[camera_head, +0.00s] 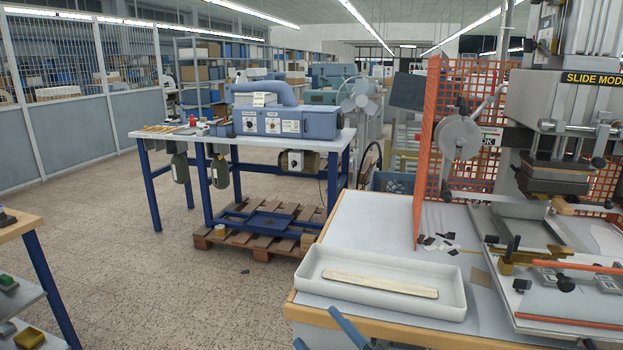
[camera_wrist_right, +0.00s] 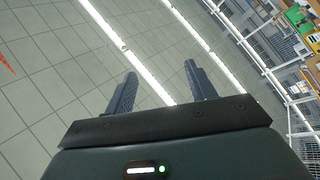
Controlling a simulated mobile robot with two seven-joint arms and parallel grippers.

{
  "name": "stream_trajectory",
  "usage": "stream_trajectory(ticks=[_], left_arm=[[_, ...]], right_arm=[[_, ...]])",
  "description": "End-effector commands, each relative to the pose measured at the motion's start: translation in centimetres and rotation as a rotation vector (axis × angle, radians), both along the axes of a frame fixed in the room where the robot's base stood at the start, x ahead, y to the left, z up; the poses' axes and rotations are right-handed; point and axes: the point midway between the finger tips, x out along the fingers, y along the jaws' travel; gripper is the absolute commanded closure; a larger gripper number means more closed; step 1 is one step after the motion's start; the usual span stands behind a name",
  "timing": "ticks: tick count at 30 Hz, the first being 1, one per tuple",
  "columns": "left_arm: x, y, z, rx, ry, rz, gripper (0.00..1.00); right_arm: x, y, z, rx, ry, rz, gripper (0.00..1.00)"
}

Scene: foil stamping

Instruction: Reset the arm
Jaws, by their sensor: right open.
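My right gripper (camera_head: 318,328) shows only by its blue-grey fingertips at the bottom edge of the head view, in front of the worktable. In the right wrist view my right gripper (camera_wrist_right: 160,82) has its two fingers well apart with nothing between them. Behind them are ceiling panels and light strips, so the gripper points upward. My left gripper is not in view. A white tray (camera_head: 312,281) sits on the near worktable, and a pale flat strip (camera_head: 380,285) lies in it.
The stamping machine (camera_head: 560,100) stands at the right of the worktable (camera_head: 365,225), beside an orange mesh guard (camera_head: 425,150). Small dark scraps lie near the guard. A blue machine (camera_head: 270,122) stands on a bench behind. Open floor lies to the left.

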Motion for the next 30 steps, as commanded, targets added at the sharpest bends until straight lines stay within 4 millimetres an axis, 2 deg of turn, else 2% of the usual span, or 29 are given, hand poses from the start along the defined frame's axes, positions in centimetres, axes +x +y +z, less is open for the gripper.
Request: stream_trajectory(ticks=[1, 4, 6, 9, 12, 15, 18, 24, 30], left_arm=[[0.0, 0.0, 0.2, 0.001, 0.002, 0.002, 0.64], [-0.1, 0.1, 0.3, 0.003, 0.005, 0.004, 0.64], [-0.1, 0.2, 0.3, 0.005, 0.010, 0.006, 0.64], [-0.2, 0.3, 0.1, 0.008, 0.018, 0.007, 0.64], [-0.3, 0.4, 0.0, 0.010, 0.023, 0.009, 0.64], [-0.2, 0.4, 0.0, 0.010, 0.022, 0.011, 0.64], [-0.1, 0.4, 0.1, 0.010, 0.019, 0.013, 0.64], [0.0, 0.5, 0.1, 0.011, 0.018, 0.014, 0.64], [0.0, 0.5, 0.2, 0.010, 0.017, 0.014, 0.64]], right_arm=[[-0.5, -1.7, -3.1, 0.040, 0.163, -0.064, 0.45], [-2.2, -5.0, -9.3, 0.107, 0.470, -0.184, 0.45], [-4.4, -7.1, -13.5, 0.144, 0.673, -0.261, 0.45], [-8.1, -9.5, -18.3, 0.182, 0.913, -0.347, 0.45], [-11.4, -11.0, -21.5, 0.206, 1.087, -0.408, 0.45], [-13.8, -11.9, -23.3, 0.218, 1.191, -0.444, 0.45], [-14.9, -12.3, -24.1, 0.224, 1.240, -0.460, 0.45], [-15.0, -12.3, -24.3, 0.224, 1.247, -0.462, 0.46], [-15.0, -12.3, -24.3, 0.223, 1.246, -0.461, 0.62]])
